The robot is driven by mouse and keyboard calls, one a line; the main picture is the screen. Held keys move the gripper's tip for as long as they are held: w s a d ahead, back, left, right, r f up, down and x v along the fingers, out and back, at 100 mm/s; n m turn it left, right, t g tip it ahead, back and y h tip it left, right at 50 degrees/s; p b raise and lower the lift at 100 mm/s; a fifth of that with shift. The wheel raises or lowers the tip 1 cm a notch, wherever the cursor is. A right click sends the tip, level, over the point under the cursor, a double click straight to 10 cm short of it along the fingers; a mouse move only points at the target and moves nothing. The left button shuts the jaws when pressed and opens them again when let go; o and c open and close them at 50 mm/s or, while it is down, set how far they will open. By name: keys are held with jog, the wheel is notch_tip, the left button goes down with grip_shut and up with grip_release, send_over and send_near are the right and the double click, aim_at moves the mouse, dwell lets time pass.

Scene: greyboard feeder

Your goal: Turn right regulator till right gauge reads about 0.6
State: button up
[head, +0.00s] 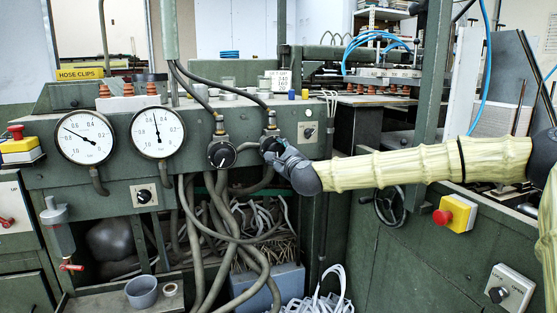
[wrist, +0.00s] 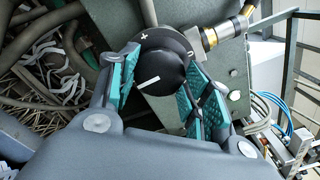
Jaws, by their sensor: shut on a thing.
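The right regulator's black knob (wrist: 160,72) sits between my gripper's two teal-padded fingers in the wrist view. In the head view my gripper (head: 272,147) covers most of the right regulator (head: 269,129).
The left regulator (head: 221,154) is close on the left of my gripper. Grey hoses (head: 205,220) hang below. A brass fitting (wrist: 225,34) sits beside the knob. A selector switch (head: 308,132) is right of my gripper, and a yellow box with a red button (head: 455,213) is below my arm.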

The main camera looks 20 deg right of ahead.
jog(key=shift+f+m, duration=0.1)
jog(key=shift+m, duration=0.2)
jog(key=o, duration=1)
jog(key=s, duration=1.2)
jog(key=shift+d, duration=0.3)
